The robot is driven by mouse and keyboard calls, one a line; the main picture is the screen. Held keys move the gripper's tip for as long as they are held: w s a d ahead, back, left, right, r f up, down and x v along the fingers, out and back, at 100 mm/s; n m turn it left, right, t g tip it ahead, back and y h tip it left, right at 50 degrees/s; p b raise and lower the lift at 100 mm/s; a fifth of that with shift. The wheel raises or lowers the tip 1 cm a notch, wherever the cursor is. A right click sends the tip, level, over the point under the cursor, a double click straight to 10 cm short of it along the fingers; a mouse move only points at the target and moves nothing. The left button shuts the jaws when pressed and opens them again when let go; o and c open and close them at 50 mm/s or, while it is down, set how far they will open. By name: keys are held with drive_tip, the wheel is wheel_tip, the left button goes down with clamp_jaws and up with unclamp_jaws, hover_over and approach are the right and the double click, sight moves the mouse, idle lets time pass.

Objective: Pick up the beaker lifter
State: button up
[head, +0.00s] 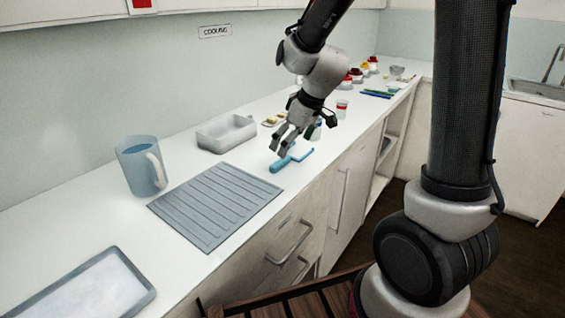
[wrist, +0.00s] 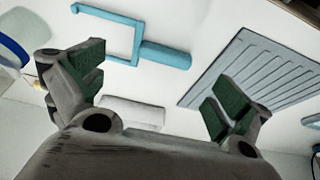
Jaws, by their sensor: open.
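The beaker lifter (head: 281,163) is a blue tool with a thick round handle and a thin squared frame, lying flat on the white counter. In the wrist view the lifter (wrist: 165,54) lies across the upper middle, handle toward the right and frame toward the left. My gripper (head: 281,143) is above the counter, over or just beside the handle. In the wrist view my gripper (wrist: 155,85) is open, its green-padded fingers apart with nothing between them. The lifter appears beyond the fingertips, apart from them.
A grey ribbed mat (head: 215,205) lies in front of the lifter. A blue jug (head: 137,170), a shallow grey tray (head: 226,138) and a larger tray (head: 85,292) stand on the counter. Several small red-lidded jars (head: 356,76) are farther back. The counter edge is close to the lifter.

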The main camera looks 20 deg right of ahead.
sight(282, 160)
drive_tip(key=x, duration=0.7)
drive_tip(key=shift+s+a, duration=0.1)
drive_tip(key=shift+s, duration=0.05)
drive_tip(key=shift+c, duration=0.2)
drive_tip(key=c, duration=0.9)
